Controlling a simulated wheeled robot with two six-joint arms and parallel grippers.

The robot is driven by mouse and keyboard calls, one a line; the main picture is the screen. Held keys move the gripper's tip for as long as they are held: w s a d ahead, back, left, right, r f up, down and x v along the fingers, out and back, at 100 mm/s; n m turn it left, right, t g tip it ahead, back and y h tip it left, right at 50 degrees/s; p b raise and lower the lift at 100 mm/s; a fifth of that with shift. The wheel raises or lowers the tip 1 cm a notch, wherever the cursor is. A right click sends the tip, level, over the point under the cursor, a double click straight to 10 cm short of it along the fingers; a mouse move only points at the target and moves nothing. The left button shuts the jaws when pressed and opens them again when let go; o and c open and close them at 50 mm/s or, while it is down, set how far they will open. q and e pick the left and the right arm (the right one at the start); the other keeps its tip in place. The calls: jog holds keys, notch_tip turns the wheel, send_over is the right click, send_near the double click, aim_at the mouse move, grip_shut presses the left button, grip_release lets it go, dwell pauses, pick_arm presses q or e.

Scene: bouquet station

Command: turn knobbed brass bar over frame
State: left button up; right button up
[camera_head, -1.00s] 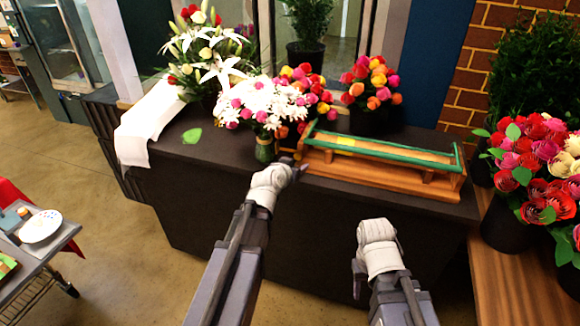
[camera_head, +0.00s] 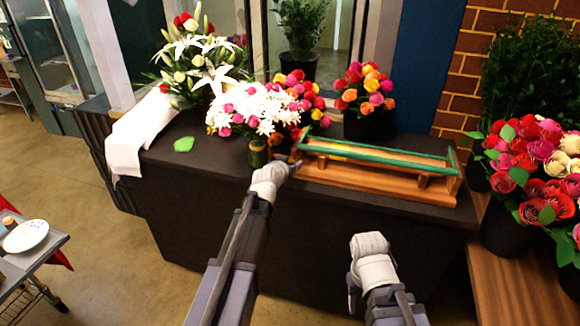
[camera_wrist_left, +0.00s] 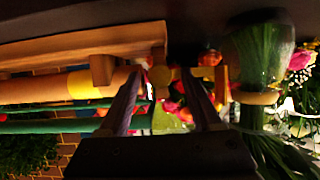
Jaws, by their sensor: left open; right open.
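A wooden stand (camera_head: 385,183) with a long green-edged frame (camera_head: 395,153) lies along the right part of the dark counter. In the left wrist view the brass-coloured bar (camera_wrist_left: 40,88) has a yellow band (camera_wrist_left: 90,84) and a round knob (camera_wrist_left: 160,76) at its end. Green rails (camera_wrist_left: 45,127) run alongside it. My left gripper (camera_head: 296,168) is open at the stand's left end. In the wrist view its fingers (camera_wrist_left: 165,105) stand either side of the knob; contact cannot be told. My right gripper (camera_head: 353,294) is open and empty in front of the counter, low and apart from the stand.
A green vase (camera_head: 258,153) of white and pink flowers stands close left of my left gripper. It also shows in the wrist view (camera_wrist_left: 262,50). More bouquets (camera_head: 364,95) stand behind the stand. Black buckets of flowers (camera_head: 508,228) stand at right. The counter's left part (camera_head: 190,170) is mostly clear.

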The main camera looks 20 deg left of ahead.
pick_arm(q)
jog(key=shift+c, duration=0.3)
grip_shut()
dwell(0.3)
dwell(0.8)
